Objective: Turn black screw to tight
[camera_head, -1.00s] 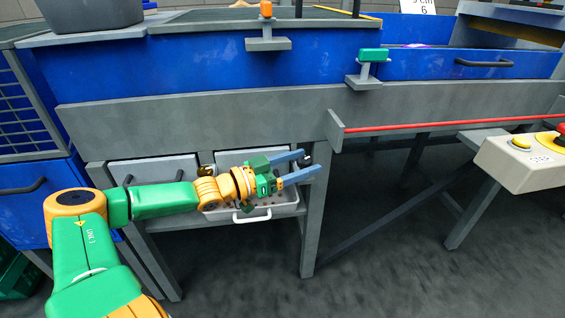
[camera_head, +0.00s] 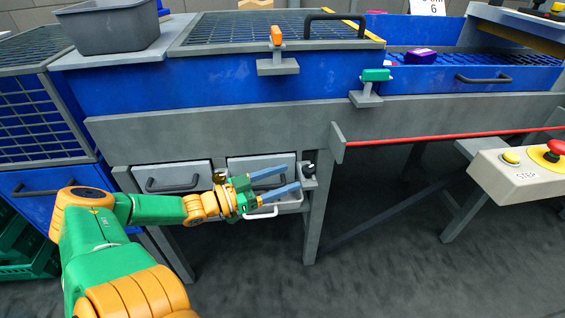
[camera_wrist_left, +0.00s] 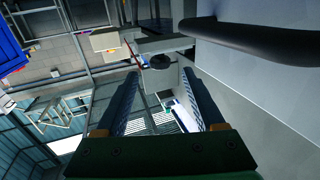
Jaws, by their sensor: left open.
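The black screw (camera_head: 308,169) is a small round knob on a grey bracket by the table leg, right of the small drawers. It also shows in the left wrist view (camera_wrist_left: 160,62), ahead of the fingertips and between their lines. My left gripper (camera_head: 291,178) is open, with its two blue-grey fingers pointing right toward the screw. The fingertips are just left of the screw and seem apart from it. In the left wrist view the space between the fingers (camera_wrist_left: 160,77) is empty. My right gripper is not in view.
Two grey drawers with handles (camera_head: 173,184) sit behind my left arm. The table leg (camera_head: 316,225) stands right beside the bracket. A dark handle bar (camera_wrist_left: 255,38) runs close by in the wrist view.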

